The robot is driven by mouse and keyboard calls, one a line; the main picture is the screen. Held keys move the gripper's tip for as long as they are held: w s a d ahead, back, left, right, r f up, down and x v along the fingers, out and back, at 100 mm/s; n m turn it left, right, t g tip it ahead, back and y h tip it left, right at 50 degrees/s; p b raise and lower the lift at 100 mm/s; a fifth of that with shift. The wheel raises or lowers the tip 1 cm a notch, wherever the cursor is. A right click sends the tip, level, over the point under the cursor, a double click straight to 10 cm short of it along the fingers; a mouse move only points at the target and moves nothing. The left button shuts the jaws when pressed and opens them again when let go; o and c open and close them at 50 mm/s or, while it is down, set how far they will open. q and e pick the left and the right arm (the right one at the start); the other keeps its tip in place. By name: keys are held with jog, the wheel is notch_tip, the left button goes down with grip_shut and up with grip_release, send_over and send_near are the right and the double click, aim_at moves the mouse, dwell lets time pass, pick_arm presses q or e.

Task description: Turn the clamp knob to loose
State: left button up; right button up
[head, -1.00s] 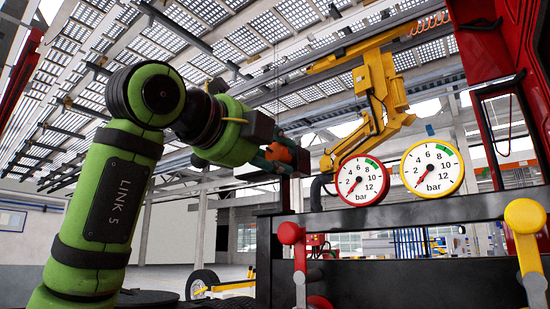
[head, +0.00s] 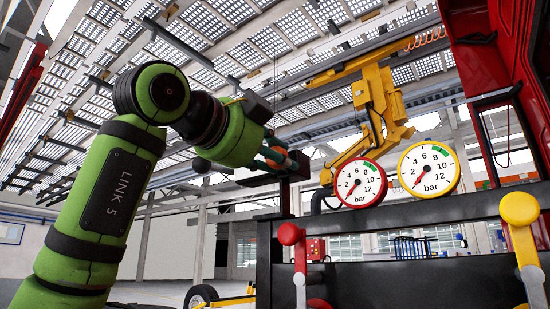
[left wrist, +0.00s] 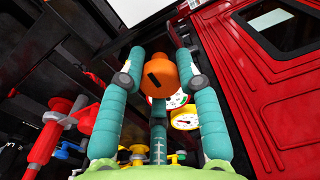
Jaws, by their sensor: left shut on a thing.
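The orange clamp knob (head: 299,161) sits at the top of a dark post, left of the gauges in the head view. In the left wrist view the knob (left wrist: 160,75) is between two teal fingers and has a short dark slanted mark on its face. My left gripper (head: 282,158) reaches it from the left and is shut on it. The gripper also shows in the left wrist view (left wrist: 161,66). In the head view the fingers partly cover the knob. My right gripper is in neither view.
A red-rimmed gauge (head: 361,183) and a yellow-rimmed gauge (head: 429,168) stand on the dark frame right of the knob. Red (head: 291,234) and yellow (head: 522,208) levers stand in front of it. A red cab structure (head: 500,60) is at the right.

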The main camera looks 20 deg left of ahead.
pick_arm(q)
jog(key=shift+r, duration=0.1)
dwell(0.3)
jog(key=o, duration=1)
jog(key=shift+o, duration=0.9)
jog(key=shift+w, duration=0.1)
jog(key=v, duration=1.2)
